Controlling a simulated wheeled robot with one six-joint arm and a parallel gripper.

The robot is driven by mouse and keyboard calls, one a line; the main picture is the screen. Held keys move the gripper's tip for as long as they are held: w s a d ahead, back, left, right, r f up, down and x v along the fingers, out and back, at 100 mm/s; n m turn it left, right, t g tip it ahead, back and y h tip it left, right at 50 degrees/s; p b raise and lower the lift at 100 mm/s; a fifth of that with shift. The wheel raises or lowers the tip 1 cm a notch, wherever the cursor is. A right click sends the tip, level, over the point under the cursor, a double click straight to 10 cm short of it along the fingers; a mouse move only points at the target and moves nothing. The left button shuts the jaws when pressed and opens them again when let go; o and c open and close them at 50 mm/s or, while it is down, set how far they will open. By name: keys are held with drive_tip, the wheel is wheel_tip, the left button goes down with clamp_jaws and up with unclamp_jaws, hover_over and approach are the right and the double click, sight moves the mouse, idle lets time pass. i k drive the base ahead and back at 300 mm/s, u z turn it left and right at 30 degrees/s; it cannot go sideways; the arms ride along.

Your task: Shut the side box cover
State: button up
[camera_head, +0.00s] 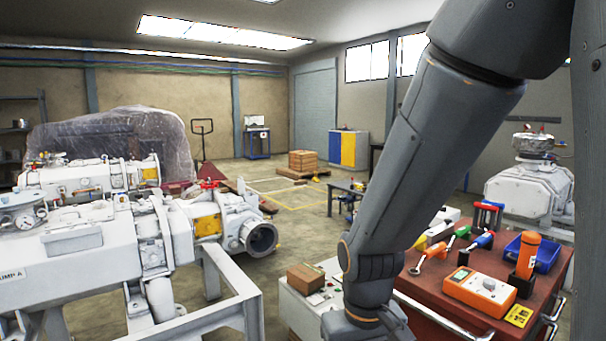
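No box with a clearly recognisable side cover shows in the head view. A light grey cabinet (294,312) stands at bottom centre, partly hidden by my arm. I cannot tell whether it is the side box or whether it has a cover. A white pump (95,250) with pipes and flanges fills the left on a grey frame. A yellow panel (207,225) sits on its side near the round open port. My arm comes down from the upper right, and its wrist is at the bottom edge. My gripper is below the picture.
A small brown box (306,278) sits on the grey cabinet. Open floor (305,215) lies behind.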

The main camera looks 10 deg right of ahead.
sight(241, 184)
drive_tip(key=z, duration=2.6)
drive_tip(key=i, duration=4.6)
drive_tip(key=u, duration=2.5)
drive_tip(key=i, duration=2.6)
